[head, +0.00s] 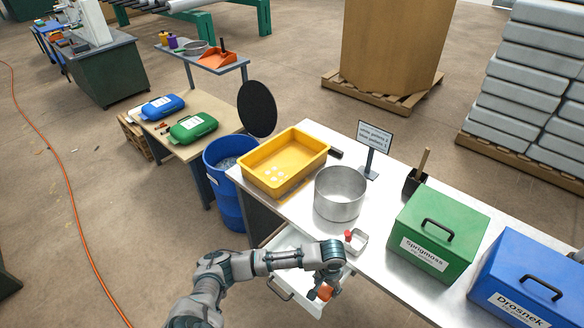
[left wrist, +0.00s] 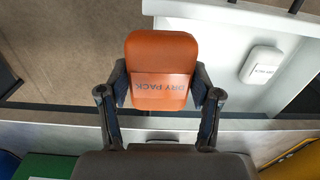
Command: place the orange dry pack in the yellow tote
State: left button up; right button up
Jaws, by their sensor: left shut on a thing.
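The orange dry pack (left wrist: 162,60) is held between the two fingers of my left gripper (left wrist: 160,84), its "DRY PACK" label facing the wrist camera. In the head view my left gripper (head: 323,287) is low over the open white drawer, and only part of the orange pack (head: 325,293) shows. The yellow tote (head: 251,172) stands on the table's far left corner, beyond the gripper, with several small white pieces inside. My right gripper is not in view.
The open drawer (head: 285,245) holds a white pack (left wrist: 262,65).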

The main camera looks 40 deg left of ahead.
aim_at(282, 165)
jog(key=j+z, duration=0.1)
jog(key=j, duration=0.4)
jog(key=j+z, duration=0.15)
jog(key=j, duration=0.35)
jog(key=k+j+z, duration=0.1)
jog(key=j, duration=0.4)
jog(key=j+z, duration=0.1)
jog(key=j, duration=0.45)
jog(key=k+j+z, duration=0.1)
jog(key=j, duration=0.35)
jog(key=k, duration=0.05)
